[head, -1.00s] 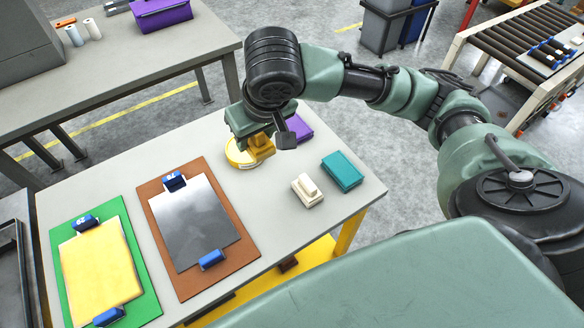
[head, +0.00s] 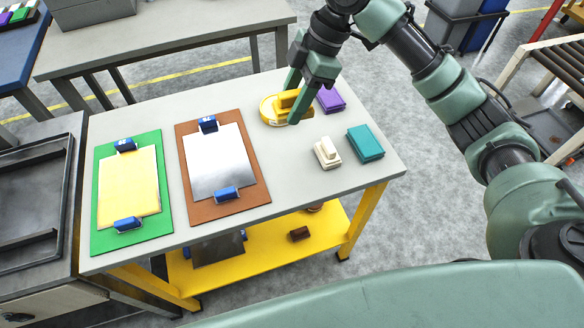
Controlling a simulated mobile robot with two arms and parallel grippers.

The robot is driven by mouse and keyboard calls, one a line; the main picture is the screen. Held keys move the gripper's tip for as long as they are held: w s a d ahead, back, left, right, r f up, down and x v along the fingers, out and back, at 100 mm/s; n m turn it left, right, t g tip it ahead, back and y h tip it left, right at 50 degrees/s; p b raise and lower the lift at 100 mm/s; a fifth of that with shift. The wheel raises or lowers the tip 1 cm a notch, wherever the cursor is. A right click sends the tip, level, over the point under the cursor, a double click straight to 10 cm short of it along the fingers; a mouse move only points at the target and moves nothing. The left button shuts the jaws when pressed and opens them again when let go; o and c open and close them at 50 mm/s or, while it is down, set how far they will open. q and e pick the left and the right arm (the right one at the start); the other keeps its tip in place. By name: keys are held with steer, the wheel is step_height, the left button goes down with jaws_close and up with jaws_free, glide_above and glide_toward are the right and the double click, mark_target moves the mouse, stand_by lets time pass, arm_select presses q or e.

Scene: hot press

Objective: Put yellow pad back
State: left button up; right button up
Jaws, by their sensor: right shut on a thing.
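The yellow pad (head: 287,98) is a blocky yellow piece at the far right part of the grey table. It is at a round yellow dish (head: 267,113) with a pale rim. I cannot tell whether the pad rests in the dish or is just above it. My right gripper (head: 295,102) reaches down from above and is shut on the yellow pad, its fingers hiding part of it. My left gripper is not in view.
A purple block (head: 331,99) lies close right of the dish. A white handled block (head: 327,153) and a teal block (head: 365,143) lie nearer. Green (head: 107,232) and brown (head: 255,193) boards with blue clips lie left. The table's right edge (head: 398,166) is near.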

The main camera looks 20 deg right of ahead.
steer(key=shift+w+a+f+n, duration=0.1)
steer(key=shift+f+n, duration=0.3)
steer(key=shift+f, duration=0.25)
step_height(320, 180, down, 2)
steer(key=shift+p, duration=0.3)
steer(key=p, duration=0.2)
glide_above(287, 169)
steer(key=d, duration=0.1)
step_height(287, 169, down, 12)
steer(key=shift+d+r, duration=0.15)
steer(key=shift+r, duration=0.05)
step_height(287, 169, down, 4)
steer(key=shift+f, duration=0.2)
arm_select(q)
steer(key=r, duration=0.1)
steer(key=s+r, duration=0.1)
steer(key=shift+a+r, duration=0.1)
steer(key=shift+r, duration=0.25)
arm_select(e)
steer(key=shift+f, duration=0.35)
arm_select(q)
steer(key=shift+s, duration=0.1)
arm_select(e)
steer(key=o, duration=1.2)
steer(key=shift+f, duration=0.1)
